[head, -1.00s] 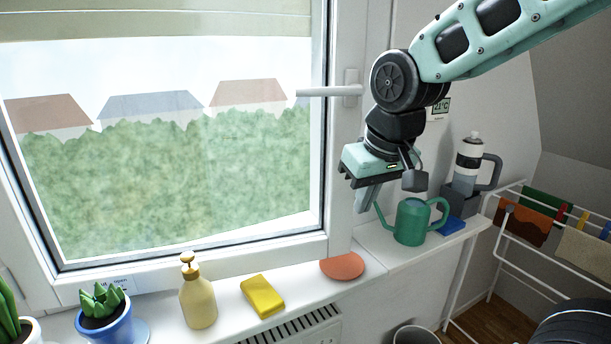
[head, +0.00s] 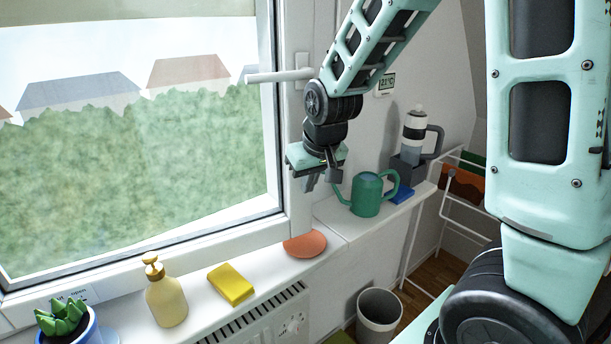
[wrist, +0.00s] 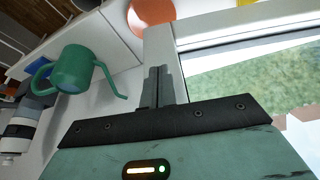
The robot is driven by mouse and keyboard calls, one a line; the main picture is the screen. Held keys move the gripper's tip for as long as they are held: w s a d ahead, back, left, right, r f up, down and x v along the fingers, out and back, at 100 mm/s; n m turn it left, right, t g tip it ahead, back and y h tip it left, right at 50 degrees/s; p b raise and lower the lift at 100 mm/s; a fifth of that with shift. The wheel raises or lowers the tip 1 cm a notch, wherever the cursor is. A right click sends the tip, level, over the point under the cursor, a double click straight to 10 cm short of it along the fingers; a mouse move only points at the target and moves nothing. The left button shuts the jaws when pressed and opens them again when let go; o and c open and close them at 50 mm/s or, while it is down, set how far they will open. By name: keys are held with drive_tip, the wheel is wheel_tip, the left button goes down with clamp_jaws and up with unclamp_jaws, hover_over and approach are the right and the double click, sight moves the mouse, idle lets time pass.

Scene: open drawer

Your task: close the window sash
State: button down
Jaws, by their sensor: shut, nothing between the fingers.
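The window sash (head: 190,238) is a large white frame around a pane, on the left of the head view. Its white handle (head: 280,77) sticks out level to the left from the right stile. I cannot tell how far ajar the sash stands. My gripper (head: 312,184) hangs fingers down in front of the right stile's lower part, left of the green watering can. Its fingers are together and empty. In the wrist view the shut fingers (wrist: 160,86) lie over the white frame's corner, with the pane to the right. Contact with the sash cannot be made out.
The sill holds a potted succulent (head: 66,322), a soap bottle (head: 166,296), a yellow sponge (head: 231,284) and an orange disc (head: 305,244). The green watering can (head: 367,196) stands close right of my gripper. A bin (head: 379,315) and a drying rack (head: 440,212) stand beyond.

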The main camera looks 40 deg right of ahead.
drive_tip(key=shift+w+d, duration=0.1)
drive_tip(key=shift+w, duration=0.6)
drive_tip(key=shift+w, duration=0.1)
